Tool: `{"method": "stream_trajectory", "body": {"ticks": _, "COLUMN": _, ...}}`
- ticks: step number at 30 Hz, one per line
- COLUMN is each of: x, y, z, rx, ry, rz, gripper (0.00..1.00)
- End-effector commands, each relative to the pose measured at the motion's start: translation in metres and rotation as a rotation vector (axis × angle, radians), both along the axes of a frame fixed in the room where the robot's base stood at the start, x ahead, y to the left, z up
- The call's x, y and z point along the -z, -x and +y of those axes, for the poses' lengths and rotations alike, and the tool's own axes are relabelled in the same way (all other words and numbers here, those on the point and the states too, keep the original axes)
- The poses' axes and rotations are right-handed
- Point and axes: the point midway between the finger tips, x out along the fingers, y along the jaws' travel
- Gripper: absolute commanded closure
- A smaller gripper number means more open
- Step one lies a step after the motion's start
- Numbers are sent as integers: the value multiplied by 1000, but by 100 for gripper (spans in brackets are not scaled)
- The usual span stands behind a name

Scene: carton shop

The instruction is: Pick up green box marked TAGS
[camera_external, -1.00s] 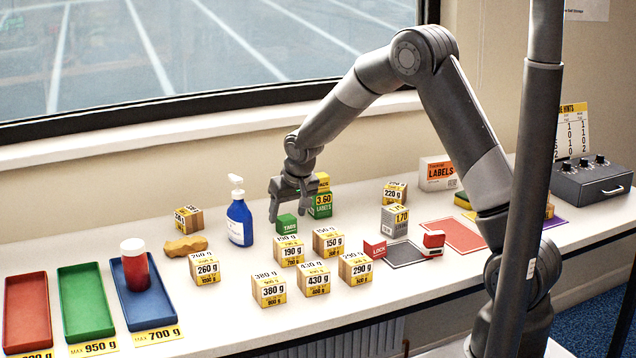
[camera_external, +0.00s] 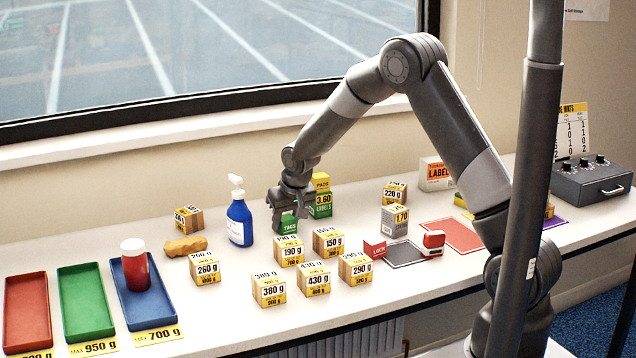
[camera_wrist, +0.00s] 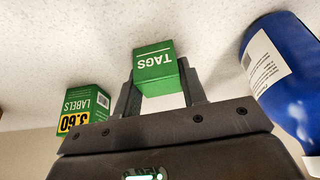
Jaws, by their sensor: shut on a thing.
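The green box marked TAGS (camera_wrist: 158,72) sits between the two fingers of my gripper (camera_wrist: 160,95) in the wrist view, with its white lettering showing. In the external view the green box (camera_external: 289,224) is partly covered by my gripper (camera_external: 287,212), which points down over it. My gripper is shut on the box. The box appears to be at table level; I cannot tell if it is lifted at all.
A green LABELS box (camera_external: 320,206) with a yellow box (camera_external: 320,182) on it stands close to the right. A blue pump bottle (camera_external: 239,222) stands to the left. Several wooden weight blocks (camera_external: 288,250) stand in front. Coloured trays (camera_external: 86,300) lie at the far left.

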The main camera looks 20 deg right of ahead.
Motion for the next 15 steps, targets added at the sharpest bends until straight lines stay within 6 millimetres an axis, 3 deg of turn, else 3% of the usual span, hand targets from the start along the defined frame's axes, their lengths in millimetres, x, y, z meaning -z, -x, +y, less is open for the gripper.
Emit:
{"method": "stream_trajectory", "body": {"ticks": 4, "x": 0, "y": 0, "z": 0, "rx": 0, "ry": 0, "rz": 0, "gripper": 84}}
{"method": "stream_trajectory", "body": {"ticks": 15, "x": -8, "y": -1, "z": 0, "rx": 0, "ry": -1, "rz": -3, "gripper": 85}}
